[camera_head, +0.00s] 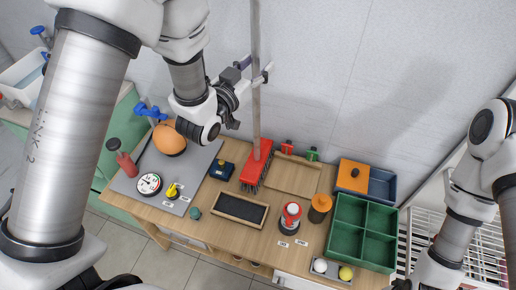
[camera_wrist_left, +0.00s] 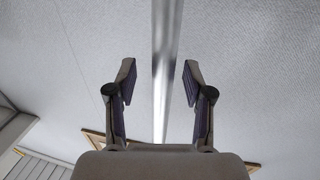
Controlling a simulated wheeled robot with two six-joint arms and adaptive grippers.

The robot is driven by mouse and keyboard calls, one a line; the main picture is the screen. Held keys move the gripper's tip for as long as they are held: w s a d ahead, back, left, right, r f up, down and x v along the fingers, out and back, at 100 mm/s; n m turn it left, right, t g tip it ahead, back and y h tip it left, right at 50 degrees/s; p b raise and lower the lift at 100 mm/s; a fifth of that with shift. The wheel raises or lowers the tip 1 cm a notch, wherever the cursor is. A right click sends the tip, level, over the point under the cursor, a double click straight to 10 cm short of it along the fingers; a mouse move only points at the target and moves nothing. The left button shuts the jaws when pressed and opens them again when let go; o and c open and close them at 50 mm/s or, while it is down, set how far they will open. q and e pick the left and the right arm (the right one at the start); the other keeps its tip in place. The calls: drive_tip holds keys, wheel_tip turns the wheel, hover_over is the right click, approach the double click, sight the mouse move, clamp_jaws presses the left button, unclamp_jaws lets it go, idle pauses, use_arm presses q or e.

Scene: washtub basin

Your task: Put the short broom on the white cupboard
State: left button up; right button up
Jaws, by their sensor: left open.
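The short broom (camera_head: 254,165) stands upright at the back of the wooden table, its red head with dark bristles on the tabletop. Its long grey handle rises in front of the wall and also shows in the left wrist view (camera_wrist_left: 162,60). My left gripper (camera_head: 254,73) is open at the handle, well above the head. In the left wrist view my left gripper (camera_wrist_left: 159,72) has one finger on each side of the handle, with gaps at both sides. My right arm shows at the right, but its gripper is not visible. I cannot make out the white cupboard for certain.
Around the broom head stand a wooden tray (camera_head: 292,176), a dark blue box (camera_head: 222,170) and a black board (camera_head: 240,210). A green divided crate (camera_head: 360,232) and a red-and-white bottle (camera_head: 290,216) are to the right. A white wire rack (camera_head: 484,245) stands at the far right.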

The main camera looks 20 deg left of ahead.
use_arm(q)
drive_tip(key=shift+w+r, duration=0.1)
drive_tip(key=shift+w, duration=0.35)
drive_tip(key=shift+s+a, duration=0.15)
clamp_jaws()
